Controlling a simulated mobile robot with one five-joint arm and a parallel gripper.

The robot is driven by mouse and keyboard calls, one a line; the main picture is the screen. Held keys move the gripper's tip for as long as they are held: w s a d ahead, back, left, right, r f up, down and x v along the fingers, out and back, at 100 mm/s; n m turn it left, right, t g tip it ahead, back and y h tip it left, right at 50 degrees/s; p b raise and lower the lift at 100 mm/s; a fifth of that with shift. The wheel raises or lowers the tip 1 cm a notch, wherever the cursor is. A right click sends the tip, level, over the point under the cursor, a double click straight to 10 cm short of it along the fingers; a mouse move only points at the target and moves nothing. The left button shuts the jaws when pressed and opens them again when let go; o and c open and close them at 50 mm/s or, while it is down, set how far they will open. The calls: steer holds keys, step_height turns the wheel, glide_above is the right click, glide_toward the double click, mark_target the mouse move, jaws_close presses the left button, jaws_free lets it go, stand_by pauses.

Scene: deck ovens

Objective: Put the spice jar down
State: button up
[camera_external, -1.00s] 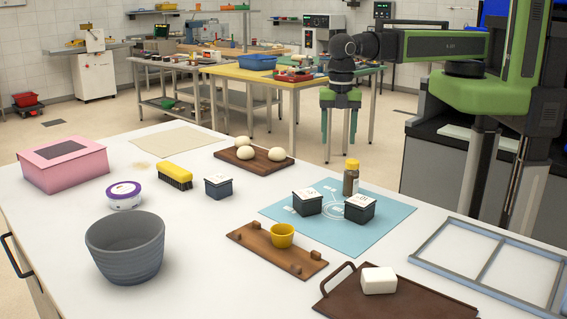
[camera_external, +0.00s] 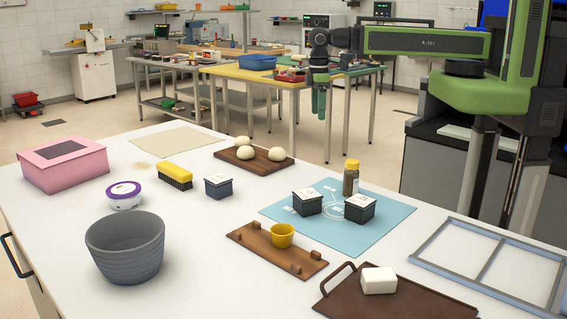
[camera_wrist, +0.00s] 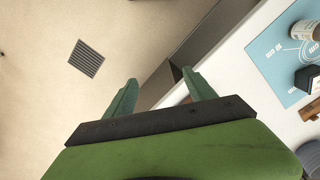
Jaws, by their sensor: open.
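The spice jar (camera_external: 351,181), brown with a yellow lid, stands upright on the back part of the blue mat (camera_external: 375,228) on the white worktop. My gripper (camera_external: 319,108) is raised behind and to the left of the jar, well apart from it. In the wrist view my gripper (camera_wrist: 160,90) shows two green fingers spread apart with nothing between them. Part of the blue mat shows at the right of that view.
Two dark square tubs (camera_external: 307,202) (camera_external: 360,208) stand on the mat near the jar. A dough board (camera_external: 240,163) lies to the left, a wooden rack with a yellow cup (camera_external: 283,235) in front. A brown tray (camera_external: 410,303) and metal frame (camera_external: 490,265) lie at the right.

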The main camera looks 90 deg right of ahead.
steer(key=a+f+n+g+y+b, duration=0.2)
steer(key=a+n+y+b, duration=0.4)
steer(key=a+n+b, duration=0.3)
steer(key=s+a+f+n+g+y+b, duration=0.1)
steer(key=a+f+n+g+y+b, duration=0.1)
steer(key=a+n+y+b, duration=0.4)
steer(key=a+n+b, duration=0.4)
steer(key=a, duration=0.3)
steer(key=shift+s+n+y, duration=0.25)
steer(key=shift+n+y, duration=0.15)
